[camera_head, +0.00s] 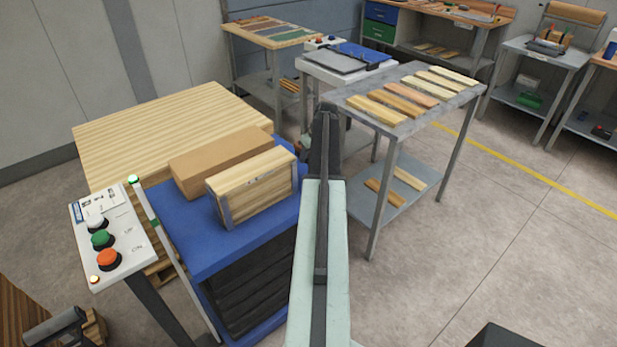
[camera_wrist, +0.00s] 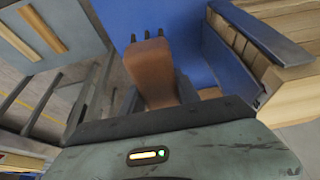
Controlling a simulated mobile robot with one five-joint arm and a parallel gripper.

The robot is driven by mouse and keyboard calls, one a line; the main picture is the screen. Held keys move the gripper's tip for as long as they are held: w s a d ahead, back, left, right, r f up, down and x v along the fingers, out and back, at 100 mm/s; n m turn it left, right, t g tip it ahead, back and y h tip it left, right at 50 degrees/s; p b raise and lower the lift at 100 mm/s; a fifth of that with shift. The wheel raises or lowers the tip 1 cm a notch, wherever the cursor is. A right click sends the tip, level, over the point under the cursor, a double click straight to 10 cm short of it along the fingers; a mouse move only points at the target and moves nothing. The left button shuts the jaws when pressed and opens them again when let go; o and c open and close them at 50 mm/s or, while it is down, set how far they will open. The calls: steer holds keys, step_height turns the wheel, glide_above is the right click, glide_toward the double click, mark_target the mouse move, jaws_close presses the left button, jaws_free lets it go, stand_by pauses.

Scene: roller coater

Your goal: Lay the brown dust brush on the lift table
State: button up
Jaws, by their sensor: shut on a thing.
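The brown dust brush (camera_wrist: 150,68) is in my gripper (camera_wrist: 152,92) in the wrist view, its brown body over the edge of the blue top. Several thin dark prongs show at its far end; I cannot tell what they are. The lift table (camera_head: 187,238) has a blue top and black bellows in the head view; its blue top also shows in the wrist view (camera_wrist: 183,22). In the head view my gripper (camera_head: 325,122) is just right of the lift table's far right corner. The arm hides most of the brush there. I cannot tell whether the brush touches the top.
A brown block (camera_head: 215,157) and a wooden block with metal ends (camera_head: 250,188) stand on the lift table. Its near strip is bare. A grey table with wooden slats (camera_head: 465,92) stands to the right. A control panel (camera_head: 110,240) stands at left.

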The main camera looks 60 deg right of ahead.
mark_target(306, 173)
step_height(306, 173, down, 7)
steer(key=b, duration=0.5)
steer(key=shift+r, duration=0.2)
steer(key=shift+f, duration=0.1)
steer(key=o, duration=1.2)
steer(key=shift+r, duration=0.3)
steer(key=p+v, duration=1.1)
steer(key=v, duration=0.1)
steer(key=shift+f, duration=0.2)
